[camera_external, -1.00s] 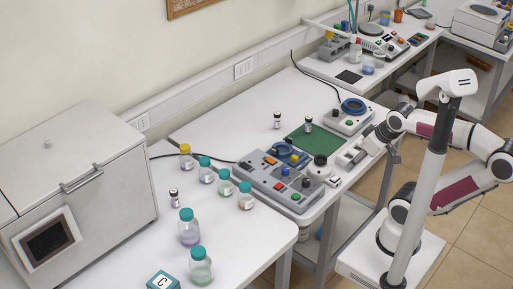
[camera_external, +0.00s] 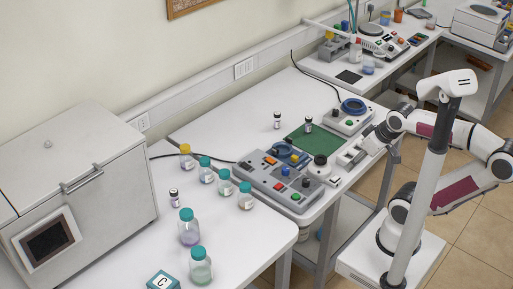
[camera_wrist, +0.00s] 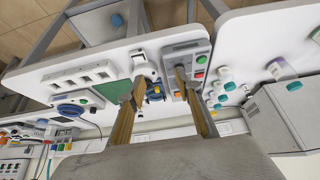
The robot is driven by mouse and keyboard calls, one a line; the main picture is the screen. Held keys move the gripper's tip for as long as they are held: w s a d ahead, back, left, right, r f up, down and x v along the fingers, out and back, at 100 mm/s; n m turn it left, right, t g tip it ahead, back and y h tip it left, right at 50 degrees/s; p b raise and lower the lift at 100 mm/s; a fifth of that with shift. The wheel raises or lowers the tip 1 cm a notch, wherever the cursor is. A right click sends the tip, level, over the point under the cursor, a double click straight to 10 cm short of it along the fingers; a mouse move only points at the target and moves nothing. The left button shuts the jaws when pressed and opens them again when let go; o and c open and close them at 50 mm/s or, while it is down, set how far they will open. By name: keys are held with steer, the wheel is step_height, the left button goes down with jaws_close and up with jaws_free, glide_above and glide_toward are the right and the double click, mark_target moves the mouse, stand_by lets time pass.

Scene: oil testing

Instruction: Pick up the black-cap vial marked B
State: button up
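Three small black-cap vials with white labels stand upright in the external view. One vial (camera_external: 277,120) is behind the green mat, a second vial (camera_external: 308,124) is at the mat, and a third vial (camera_external: 174,197) is on the nearer left bench. The letters on their labels are too small to read, so I cannot tell which is B. My gripper (camera_external: 350,157) is at the front right side of the middle bench, apart from all three vials. In the wrist view my gripper (camera_wrist: 159,80) has its two fingers spread wide with nothing held between them.
The green mat (camera_external: 304,143) lies between a grey control box (camera_external: 275,178) and a device with a blue ring (camera_external: 353,107). Teal-cap bottles, including one (camera_external: 189,228), and a yellow-cap bottle (camera_external: 186,158) stand on the left bench beside a large white box (camera_external: 85,170).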

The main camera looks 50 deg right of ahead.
steer(key=shift+o, duration=1)
steer(key=shift+w, duration=0.1)
steer(key=w+d+f+m+t+h, duration=0.15)
steer(key=w+d, duration=0.25)
steer(key=w, duration=0.6)
steer(key=w+d+f+m+t, duration=0.15)
steer(key=w+d, duration=0.25)
steer(key=w, duration=0.7)
steer(key=shift+w+d+f+m+t+h, duration=0.25)
steer(key=shift+w+d+f+t+h, duration=0.5)
steer(key=shift+w+d+f, duration=1.2)
steer(key=shift+w+d+f+m+t+h, duration=0.3)
steer(key=shift+w+d+f+t+h, duration=0.8)
steer(key=shift+d, duration=1.65)
steer(key=shift+w+d+f+m+t+h, duration=0.3)
steer(key=shift+w+d+f+t, duration=0.45)
steer(key=shift+w+d, duration=1.4)
